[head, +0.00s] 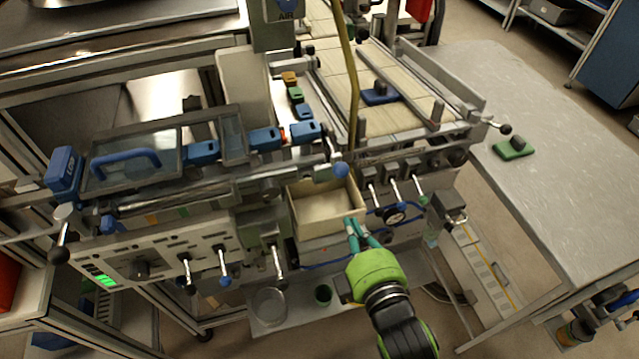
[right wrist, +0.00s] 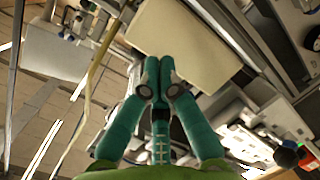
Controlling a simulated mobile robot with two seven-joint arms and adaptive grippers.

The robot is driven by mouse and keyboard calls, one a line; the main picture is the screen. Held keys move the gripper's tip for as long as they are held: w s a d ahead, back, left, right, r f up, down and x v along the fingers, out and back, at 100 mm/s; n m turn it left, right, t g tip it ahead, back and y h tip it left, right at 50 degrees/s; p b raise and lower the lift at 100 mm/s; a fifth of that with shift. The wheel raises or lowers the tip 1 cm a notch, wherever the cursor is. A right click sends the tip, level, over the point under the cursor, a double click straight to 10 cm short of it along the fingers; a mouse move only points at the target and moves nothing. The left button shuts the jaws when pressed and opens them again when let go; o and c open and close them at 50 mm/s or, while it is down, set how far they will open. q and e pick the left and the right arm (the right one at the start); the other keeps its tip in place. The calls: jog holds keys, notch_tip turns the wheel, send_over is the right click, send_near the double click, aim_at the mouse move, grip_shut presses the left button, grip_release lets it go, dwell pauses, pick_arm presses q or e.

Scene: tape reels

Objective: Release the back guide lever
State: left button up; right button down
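My right gripper (head: 352,226) reaches in from below, its green-teal fingers at the front right corner of a cream open bin (head: 327,243). In the right wrist view the fingers (right wrist: 159,68) are together, with a cream panel behind their tips; I see nothing held between them. I cannot tell which handle is the back guide lever. A black-ball lever (head: 505,128) sticks out at the machine's right end. A blue-ball lever (head: 340,170) stands above the bin. Another black-ball lever (head: 60,255) is at the left end. My left gripper is not in view.
A yellow hose (head: 351,80) hangs down in front of the slatted bed. Several small toggle levers (head: 394,190) line the front panels. A grey table (head: 560,170) stands at right with a green block (head: 513,148) on it.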

jog(key=r+n, duration=0.1)
jog(key=a+r+t+y, duration=0.1)
jog(key=a+r+n, duration=0.1)
jog(key=shift+w+a+r+n, duration=0.1)
jog(key=shift+a+r+n, duration=0.15)
jog(key=shift+r+n, duration=0.05)
jog(key=shift+a+r+t+y, duration=0.1)
jog(key=shift+r+t+y, duration=0.1)
jog(key=shift+t+y, duration=0.1)
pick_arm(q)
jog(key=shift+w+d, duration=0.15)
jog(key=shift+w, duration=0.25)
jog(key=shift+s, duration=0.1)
pick_arm(e)
jog(key=p+x, duration=0.2)
jog(key=x, duration=0.8)
jog(key=shift+f, duration=0.1)
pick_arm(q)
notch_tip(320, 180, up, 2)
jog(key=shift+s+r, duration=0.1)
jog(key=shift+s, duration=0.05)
